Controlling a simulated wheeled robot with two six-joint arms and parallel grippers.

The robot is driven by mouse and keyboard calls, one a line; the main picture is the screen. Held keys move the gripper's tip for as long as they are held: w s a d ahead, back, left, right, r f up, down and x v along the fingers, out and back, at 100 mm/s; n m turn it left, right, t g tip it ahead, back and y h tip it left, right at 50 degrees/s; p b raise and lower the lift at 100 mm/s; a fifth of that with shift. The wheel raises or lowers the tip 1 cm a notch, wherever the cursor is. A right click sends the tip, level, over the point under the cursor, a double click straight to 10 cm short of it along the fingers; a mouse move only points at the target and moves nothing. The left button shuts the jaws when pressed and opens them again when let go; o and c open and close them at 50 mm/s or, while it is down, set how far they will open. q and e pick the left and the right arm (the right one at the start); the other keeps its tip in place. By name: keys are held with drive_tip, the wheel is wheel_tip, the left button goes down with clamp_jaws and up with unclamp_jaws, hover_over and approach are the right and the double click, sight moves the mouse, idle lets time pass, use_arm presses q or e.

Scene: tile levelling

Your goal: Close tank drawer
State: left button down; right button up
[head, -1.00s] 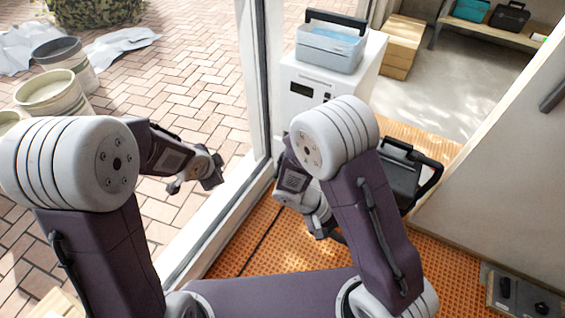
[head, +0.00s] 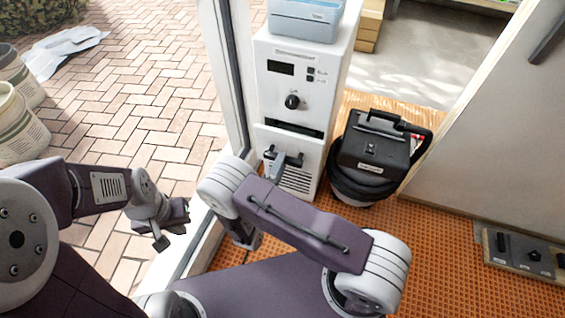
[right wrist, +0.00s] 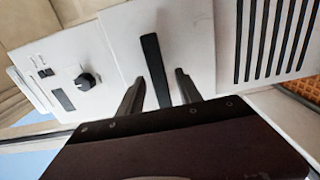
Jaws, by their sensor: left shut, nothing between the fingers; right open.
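A white machine (head: 282,84) stands beside the glass door frame. Its tank drawer (head: 308,148) is low on the front, with a dark gap along its top edge, so it looks partly out. In the right wrist view, the drawer front (right wrist: 190,30) carries a dark upright handle bar (right wrist: 155,72). My right gripper (head: 283,156) is open at the drawer front. In its wrist view the fingers (right wrist: 160,84) stand on either side of the handle, apart from it. My left gripper (head: 162,226) is shut and empty over the brick paving at left.
A blue-grey box (head: 303,18) sits on top of the machine. A black vacuum-like case (head: 375,150) with a hose stands close to the machine's right. A door frame post (head: 222,75) is close on its left. Orange perforated flooring (head: 440,235) is free at right.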

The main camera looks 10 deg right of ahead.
drive_tip(key=shift+b+x, duration=0.3)
drive_tip(key=shift+x, duration=0.95)
clamp_jaws()
idle(0.4)
